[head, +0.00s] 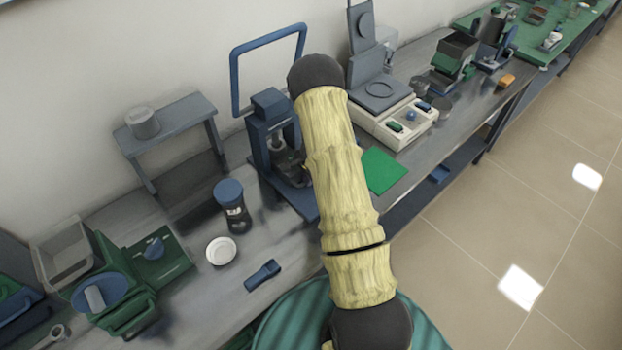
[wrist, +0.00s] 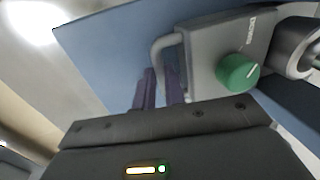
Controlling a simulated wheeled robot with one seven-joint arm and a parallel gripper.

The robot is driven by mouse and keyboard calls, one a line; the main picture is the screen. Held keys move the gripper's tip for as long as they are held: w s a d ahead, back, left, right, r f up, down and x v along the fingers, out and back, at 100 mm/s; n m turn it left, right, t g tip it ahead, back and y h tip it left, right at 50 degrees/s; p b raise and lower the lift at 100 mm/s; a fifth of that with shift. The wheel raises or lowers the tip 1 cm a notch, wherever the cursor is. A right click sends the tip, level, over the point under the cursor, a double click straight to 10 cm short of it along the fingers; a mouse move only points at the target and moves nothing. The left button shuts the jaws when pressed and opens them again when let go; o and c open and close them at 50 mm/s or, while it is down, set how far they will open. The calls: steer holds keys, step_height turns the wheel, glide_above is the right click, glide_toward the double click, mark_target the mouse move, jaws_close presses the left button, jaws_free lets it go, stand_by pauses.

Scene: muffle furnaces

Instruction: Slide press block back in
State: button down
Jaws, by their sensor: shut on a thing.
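In the wrist view, my gripper (wrist: 160,88) has its two purple fingers at a bent grey handle (wrist: 160,46). It is shut on this handle, though the exact contact is partly hidden. The handle joins a grey block (wrist: 205,60) with a green knob (wrist: 238,73), which I take for the press block. A blue panel (wrist: 105,50) lies behind the fingers. In the head view, a dark blue press (head: 268,112) with an upright frame stands on the bench, left of my arm. My arm hides the gripper and the block there.
Left of the press are a blue-lidded jar (head: 232,208), a white dish (head: 221,251) and a small blue item (head: 262,275). A grey stand (head: 178,114) is at the wall. A balance-like instrument (head: 385,105) and a green mat (head: 382,170) are to the right.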

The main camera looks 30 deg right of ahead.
steer(key=shift+w+r, duration=0.15)
steer(key=shift+w, duration=0.15)
steer(key=c, duration=1.5)
jaws_free()
steer(key=shift+a, duration=0.1)
steer(key=shift+s, duration=0.1)
steer(key=s+r, duration=0.1)
steer(key=r, duration=0.4)
steer(key=s+r+b, duration=0.1)
steer(key=r, duration=0.5)
steer(key=s+d+r+b, duration=0.1)
steer(key=r, duration=0.5)
steer(key=shift+s, duration=0.15)
